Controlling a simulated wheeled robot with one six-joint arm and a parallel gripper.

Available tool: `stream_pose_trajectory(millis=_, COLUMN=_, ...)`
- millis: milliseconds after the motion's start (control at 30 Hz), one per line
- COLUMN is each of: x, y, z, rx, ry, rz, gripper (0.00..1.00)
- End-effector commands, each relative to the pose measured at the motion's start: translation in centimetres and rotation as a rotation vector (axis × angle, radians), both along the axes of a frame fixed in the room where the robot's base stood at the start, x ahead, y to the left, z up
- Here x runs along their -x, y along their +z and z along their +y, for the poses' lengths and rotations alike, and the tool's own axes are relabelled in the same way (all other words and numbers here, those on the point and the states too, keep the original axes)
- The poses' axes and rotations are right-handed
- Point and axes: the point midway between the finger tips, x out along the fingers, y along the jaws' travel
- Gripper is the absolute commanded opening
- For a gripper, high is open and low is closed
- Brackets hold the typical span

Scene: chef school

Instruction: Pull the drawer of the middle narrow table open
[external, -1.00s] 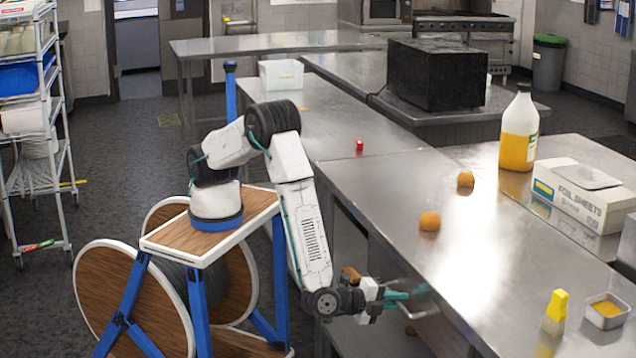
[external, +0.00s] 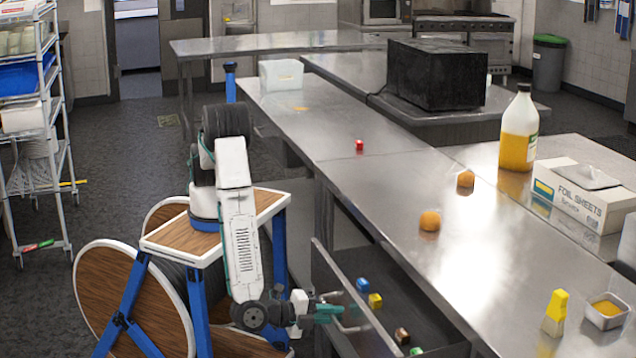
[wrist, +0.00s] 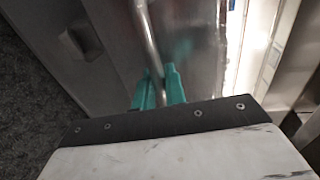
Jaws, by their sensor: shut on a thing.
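The drawer (external: 352,292) of the middle narrow table (external: 375,185) stands pulled out toward my base, and its inside shows. Several small blocks lie in it, including a blue one (external: 362,284) and a yellow one (external: 375,300). My gripper (external: 338,315) is at the outer face of the drawer front, shut on its bar handle. In the wrist view the teal fingers (wrist: 159,88) close around the metal handle (wrist: 147,38), with the drawer front beside it.
A bottle (external: 518,135) and a foil box (external: 570,195) stand farther right. Floor is clear behind the rack-side (external: 110,200).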

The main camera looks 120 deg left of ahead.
Motion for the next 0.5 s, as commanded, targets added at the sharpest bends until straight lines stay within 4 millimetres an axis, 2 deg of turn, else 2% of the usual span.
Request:
stream_pose_trajectory(millis=33, x=1.1, y=-0.1, z=-1.1, rx=0.000, ry=-0.004, rz=0.002, gripper=0.00)
stream_pose_trajectory(millis=200, x=4.1, y=-0.1, z=-4.2, rx=0.000, ry=-0.004, rz=0.000, gripper=0.00)
stream_pose_trajectory(millis=500, x=7.9, y=0.0, z=-7.9, rx=0.000, ry=-0.002, rz=0.001, gripper=0.00)
